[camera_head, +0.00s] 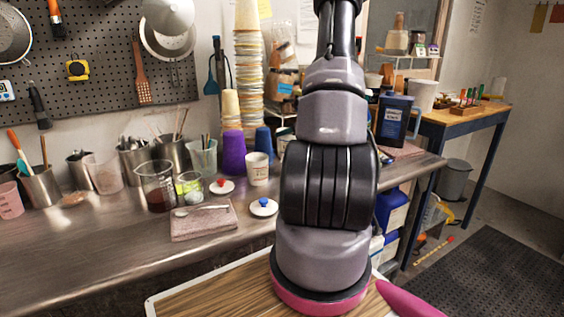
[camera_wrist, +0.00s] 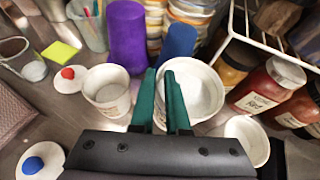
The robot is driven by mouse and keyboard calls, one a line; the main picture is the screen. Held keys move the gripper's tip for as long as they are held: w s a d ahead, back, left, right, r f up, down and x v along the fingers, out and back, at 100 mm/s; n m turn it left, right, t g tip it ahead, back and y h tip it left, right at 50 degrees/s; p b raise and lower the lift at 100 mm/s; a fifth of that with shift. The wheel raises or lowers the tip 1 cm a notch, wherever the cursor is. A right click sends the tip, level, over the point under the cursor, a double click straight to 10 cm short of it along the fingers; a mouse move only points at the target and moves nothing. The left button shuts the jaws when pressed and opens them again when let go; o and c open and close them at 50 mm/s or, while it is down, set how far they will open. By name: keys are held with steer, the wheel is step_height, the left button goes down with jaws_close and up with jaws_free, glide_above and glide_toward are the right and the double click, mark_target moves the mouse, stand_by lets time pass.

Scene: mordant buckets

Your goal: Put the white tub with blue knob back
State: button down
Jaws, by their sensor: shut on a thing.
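In the wrist view my gripper (camera_wrist: 163,78) has its two teal fingers astride the near-left wall of an open white tub (camera_wrist: 203,92), one finger inside and one outside, shut on the wall. In the head view my arm hides the gripper and this tub. A white lid with a blue knob (camera_head: 264,207) lies on the counter, apart from any tub; it also shows at lower left in the wrist view (camera_wrist: 40,160). Another open white tub (camera_wrist: 107,90) stands left of the fingers; it seems to be the one in the head view (camera_head: 257,169).
A white lid with a red knob (camera_wrist: 70,78) lies left of the tubs. A third pale open tub (camera_wrist: 245,138) is close on the right. Purple (camera_wrist: 126,35) and blue cups (camera_wrist: 177,45) stand behind. A wire rack (camera_wrist: 240,35) and red jars (camera_wrist: 265,88) crowd the right.

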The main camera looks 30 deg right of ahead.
step_height(320, 180, down, 8)
steer(key=shift+r, duration=0.2)
steer(key=shift+f, duration=0.15)
steer(key=c, duration=0.9)
jaws_free()
